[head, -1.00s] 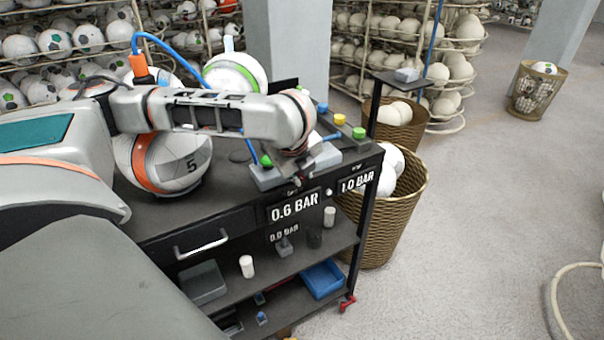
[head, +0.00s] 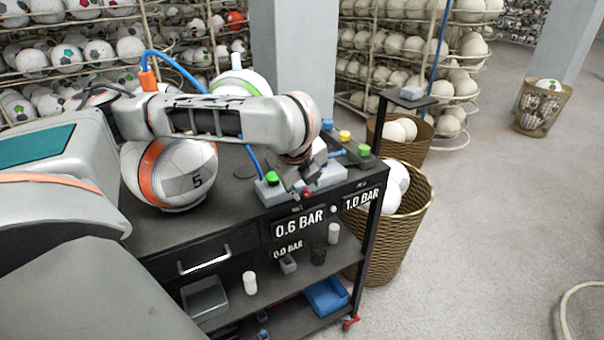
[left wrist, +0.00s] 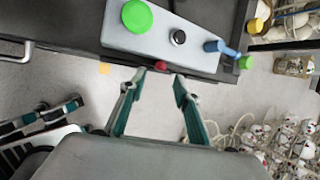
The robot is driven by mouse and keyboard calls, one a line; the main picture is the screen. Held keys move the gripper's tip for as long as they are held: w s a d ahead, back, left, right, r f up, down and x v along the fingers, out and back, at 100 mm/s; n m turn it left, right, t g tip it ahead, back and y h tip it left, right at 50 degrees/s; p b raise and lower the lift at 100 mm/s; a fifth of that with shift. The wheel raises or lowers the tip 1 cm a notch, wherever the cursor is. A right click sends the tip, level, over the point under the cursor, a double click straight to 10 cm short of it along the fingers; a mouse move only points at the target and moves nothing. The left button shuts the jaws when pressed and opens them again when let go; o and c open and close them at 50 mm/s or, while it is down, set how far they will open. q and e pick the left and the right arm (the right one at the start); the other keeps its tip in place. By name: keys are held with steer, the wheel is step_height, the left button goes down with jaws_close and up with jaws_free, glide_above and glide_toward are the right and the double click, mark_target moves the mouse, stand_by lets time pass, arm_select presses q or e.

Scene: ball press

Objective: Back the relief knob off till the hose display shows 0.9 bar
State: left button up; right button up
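A small red knob (head: 307,194) sits on the front face of the grey valve box (head: 268,193) on the cart; it also shows in the left wrist view (left wrist: 161,66). My left gripper (left wrist: 158,82) is open, its two fingertips apart just in front of the red knob, one to each side; I cannot tell whether they touch it. The left display (head: 299,223) reads 0.6 BAR and the right display (head: 361,199) reads 1.0 BAR. Their small labels are unreadable. Another teal-and-black gripper (left wrist: 45,117), apparently my right one, shows partly at the lower left of the wrist view.
A ball (head: 168,172) stands left on the cart. A lower small display (head: 287,248) reads 0.0 BAR. A wicker basket (head: 400,230) stands at right.

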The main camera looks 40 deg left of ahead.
arm_select(q)
steer(key=v, duration=0.8)
